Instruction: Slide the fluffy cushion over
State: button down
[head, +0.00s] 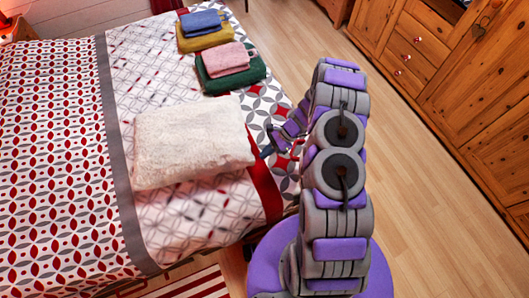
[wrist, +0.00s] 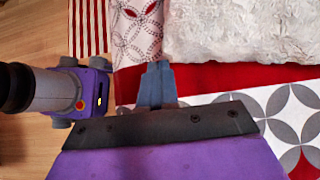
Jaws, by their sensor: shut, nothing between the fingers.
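The fluffy cushion (head: 192,143) is white and lies flat on the bed (head: 68,150), near its right side. It also shows at the top right of the wrist view (wrist: 240,32). My gripper (head: 267,150) is shut and empty, low over the bed beside the cushion's right edge in the head view. In the wrist view its closed fingertips (wrist: 156,72) point at the red band, just left of the cushion's near corner. Whether the fingertips touch the cushion I cannot tell.
Behind the cushion lie folded towels: pink (head: 225,59) on green (head: 231,78), and blue (head: 201,22) on yellow (head: 205,38). A wooden cabinet (head: 420,50) stands at the right. Wooden floor (head: 420,170) is clear between bed and cabinet. A striped rug (head: 195,287) lies by the bed.

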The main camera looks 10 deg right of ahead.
jog(key=p+v, duration=0.3)
jog(key=v, duration=1.4)
jog(key=s+a+r+n+g+h, duration=0.1)
jog(key=s+a+r+n, duration=0.15)
jog(key=r, duration=0.45)
jog(key=s+a+r+n+h, duration=0.1)
jog(key=a+r+n, duration=0.1)
jog(key=a+r, duration=0.3)
jog(key=s+a+r+n+h, duration=0.2)
jog(key=s+a+r+n, duration=0.2)
jog(key=s+r, duration=0.5)
jog(key=s+r+n+h, duration=0.2)
jog(key=s+r+n, duration=0.1)
jog(key=s, duration=0.7)
jog(key=s+d+r+n+t+h+b, duration=0.1)
jog(key=s+r+n, duration=0.3)
jog(key=s, duration=0.7)
notch_tip(320, 180, up, 3)
jog(key=shift+f+h, duration=0.15)
jog(key=shift+h, duration=0.75)
jog(key=shift+s+d, duration=0.1)
jog(key=shift+s, duration=0.05)
